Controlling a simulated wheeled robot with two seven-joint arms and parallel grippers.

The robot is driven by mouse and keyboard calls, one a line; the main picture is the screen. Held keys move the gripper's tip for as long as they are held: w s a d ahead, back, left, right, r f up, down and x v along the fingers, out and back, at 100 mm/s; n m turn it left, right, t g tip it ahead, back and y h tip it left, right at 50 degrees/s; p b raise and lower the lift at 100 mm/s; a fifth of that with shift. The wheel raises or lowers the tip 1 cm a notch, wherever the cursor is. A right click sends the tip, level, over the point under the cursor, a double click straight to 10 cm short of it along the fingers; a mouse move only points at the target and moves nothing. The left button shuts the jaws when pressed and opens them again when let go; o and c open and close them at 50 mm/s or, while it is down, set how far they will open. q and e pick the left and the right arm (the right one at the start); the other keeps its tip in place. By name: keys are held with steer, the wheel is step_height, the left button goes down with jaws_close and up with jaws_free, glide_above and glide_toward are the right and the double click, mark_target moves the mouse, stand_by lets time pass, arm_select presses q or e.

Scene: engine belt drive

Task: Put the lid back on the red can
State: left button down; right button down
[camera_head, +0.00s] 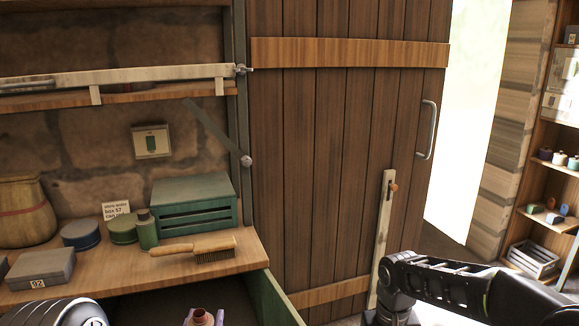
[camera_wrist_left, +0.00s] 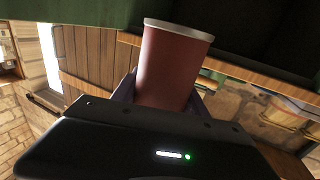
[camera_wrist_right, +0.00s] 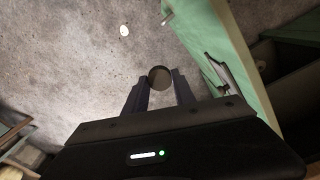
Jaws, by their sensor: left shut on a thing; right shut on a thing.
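The red can (camera_wrist_left: 172,65) is between the fingers of my left gripper (camera_wrist_left: 165,92), which is shut on it. A pale rim shows at one end of the can. In the head view the can's top (camera_head: 201,317), with a dark opening and no lid on it, shows at the bottom edge between the fingers of my left gripper (camera_head: 204,320). My right gripper (camera_wrist_right: 160,82) is shut on a small round dark disc, which looks like the lid (camera_wrist_right: 160,77). In the head view the right fingers and the lid are out of sight.
An open green drawer (camera_head: 270,297) juts from the workbench (camera_head: 120,262) beside the can. A small white disc (camera_wrist_right: 124,29) lies on the grey floor (camera_wrist_right: 85,60).

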steer(key=shift+a+r, duration=0.15)
steer(key=shift+a, duration=0.2)
arm_select(q)
steer(key=shift+d, duration=0.15)
steer(key=shift+s+d+f+h, duration=0.3)
steer(key=shift+f+h, duration=0.05)
steer(key=shift+h, duration=0.15)
steer(key=s+d+f+m+g+h, duration=0.4)
steer(key=s+d+f+m+h, duration=0.2)
steer(key=d, duration=0.8)
steer(key=s+m+h, duration=0.2)
steer(key=s+h, duration=0.2)
steer(key=shift+d+h, duration=0.3)
